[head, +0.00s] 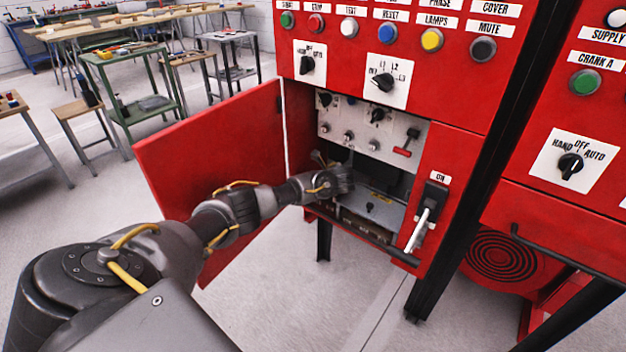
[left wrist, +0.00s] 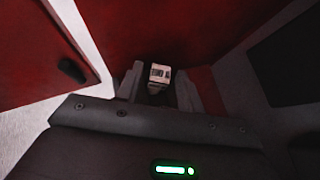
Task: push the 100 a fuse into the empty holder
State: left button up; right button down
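My left arm reaches into the open red cabinet, and my left gripper (head: 338,181) is inside its lower part. In the left wrist view a small pale block with dark print (left wrist: 160,73), which looks like the fuse, sits between the two dark fingers of the left gripper (left wrist: 160,88). The fingers appear closed on its sides. The print is too small to read. The empty holder cannot be made out in either view. My right gripper is not in view.
The cabinet's red door (head: 215,165) stands open on the left, close to my arm. A panel of knobs (head: 370,130) is above the gripper. A switch with a white lever (head: 420,225) is to the right. Workbenches (head: 130,80) stand far behind.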

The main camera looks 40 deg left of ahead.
pick_arm(q)
jog(key=shift+o, duration=0.2)
jog(key=shift+r, duration=0.1)
jog(key=shift+d+r, duration=0.2)
jog(key=shift+r, duration=0.05)
jog(key=p+v, duration=0.2)
jog(key=v, duration=0.9)
jog(key=shift+s+d, duration=0.15)
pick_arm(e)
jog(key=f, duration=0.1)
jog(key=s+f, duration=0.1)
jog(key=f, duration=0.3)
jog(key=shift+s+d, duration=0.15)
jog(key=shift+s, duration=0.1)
